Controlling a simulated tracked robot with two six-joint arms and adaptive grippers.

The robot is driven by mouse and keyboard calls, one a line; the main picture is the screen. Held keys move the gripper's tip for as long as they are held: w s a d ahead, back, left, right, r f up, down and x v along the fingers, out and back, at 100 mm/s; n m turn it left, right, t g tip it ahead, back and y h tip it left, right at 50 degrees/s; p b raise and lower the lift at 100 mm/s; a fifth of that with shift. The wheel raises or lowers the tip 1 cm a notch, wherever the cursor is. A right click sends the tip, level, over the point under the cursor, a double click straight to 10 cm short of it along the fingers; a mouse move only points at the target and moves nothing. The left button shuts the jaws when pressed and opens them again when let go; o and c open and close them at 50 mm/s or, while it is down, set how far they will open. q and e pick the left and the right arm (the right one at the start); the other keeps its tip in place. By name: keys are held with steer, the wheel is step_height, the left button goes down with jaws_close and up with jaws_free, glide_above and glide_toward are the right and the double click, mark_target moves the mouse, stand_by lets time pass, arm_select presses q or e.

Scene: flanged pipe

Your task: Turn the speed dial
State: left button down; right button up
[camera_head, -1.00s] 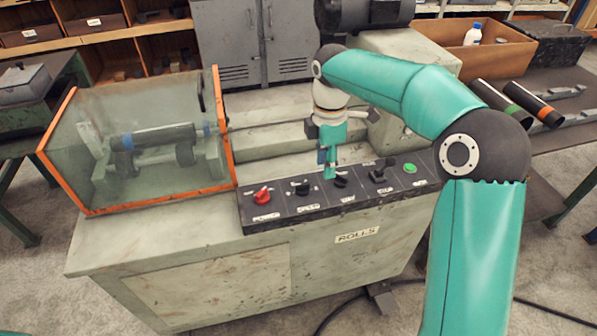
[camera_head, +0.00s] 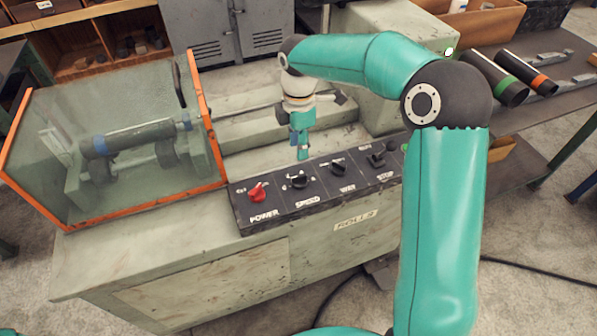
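The speed dial (camera_head: 299,181) is a black knob above the word SPEED on the dark sloped control panel (camera_head: 275,210). It sits between the red power knob (camera_head: 257,192) and another black knob (camera_head: 338,168) labelled WAY. My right gripper (camera_head: 303,155) points down just behind and above the speed dial, near the panel's back edge. It looks apart from the dial. Its fingertips are small and close together, and I cannot tell whether they are open or shut. My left gripper is not in view.
A glass guard box with an orange frame (camera_head: 207,130) stands left of the panel. A black lever labelled STOP (camera_head: 376,158) is at the panel's right, near my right arm. Dark pipes (camera_head: 493,78) lie on the bench at right.

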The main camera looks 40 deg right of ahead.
mark_target(299, 175)
step_height(299, 175, down, 11)
steer(key=shift+s+p, duration=0.1)
steer(key=shift+p, duration=0.25)
jaws_close()
